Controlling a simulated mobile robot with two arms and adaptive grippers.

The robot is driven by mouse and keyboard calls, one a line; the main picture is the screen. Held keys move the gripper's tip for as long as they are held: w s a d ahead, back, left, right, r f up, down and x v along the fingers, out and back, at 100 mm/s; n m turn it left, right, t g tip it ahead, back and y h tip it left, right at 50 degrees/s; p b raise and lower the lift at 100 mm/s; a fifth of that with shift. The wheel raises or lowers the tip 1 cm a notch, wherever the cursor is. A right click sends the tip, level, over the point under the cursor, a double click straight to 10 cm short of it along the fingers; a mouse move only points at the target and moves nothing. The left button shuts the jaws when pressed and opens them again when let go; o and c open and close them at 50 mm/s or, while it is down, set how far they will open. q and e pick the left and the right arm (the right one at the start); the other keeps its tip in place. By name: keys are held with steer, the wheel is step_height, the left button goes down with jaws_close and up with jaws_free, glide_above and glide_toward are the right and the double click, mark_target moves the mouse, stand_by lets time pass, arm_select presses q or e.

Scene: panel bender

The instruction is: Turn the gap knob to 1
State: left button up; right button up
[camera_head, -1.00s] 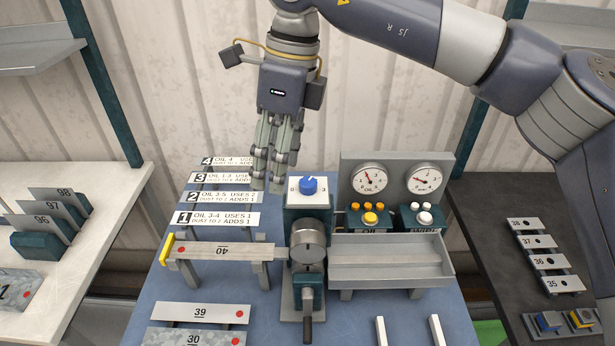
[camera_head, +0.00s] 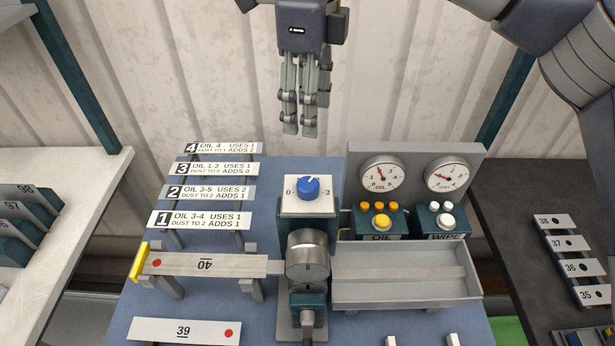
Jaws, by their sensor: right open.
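The gap knob (camera_head: 308,188) is blue and sits on a white dial plate (camera_head: 290,207) marked 0 at its left and 3 at its right. The plate tops the bender in the middle of the table. The knob's exact setting is too small to read. My right gripper (camera_head: 300,131) hangs above the knob in the picture, fingers pointing down, open and empty. It is clear of the knob. My left gripper is not in view.
A strip marked 40 (camera_head: 206,264) lies left of the round metal head (camera_head: 307,257). To the right are the oil gauge (camera_head: 381,174), button boxes (camera_head: 381,221) and a grey tray (camera_head: 405,292). Several rule plates (camera_head: 204,220) stand at the left.

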steer(key=b, duration=0.5)
glide_above(308, 183)
step_height(308, 183, down, 5)
step_height(308, 183, down, 11)
steer(key=p, duration=0.3)
steer(key=shift+f, duration=0.15)
steer(key=c, duration=1.1)
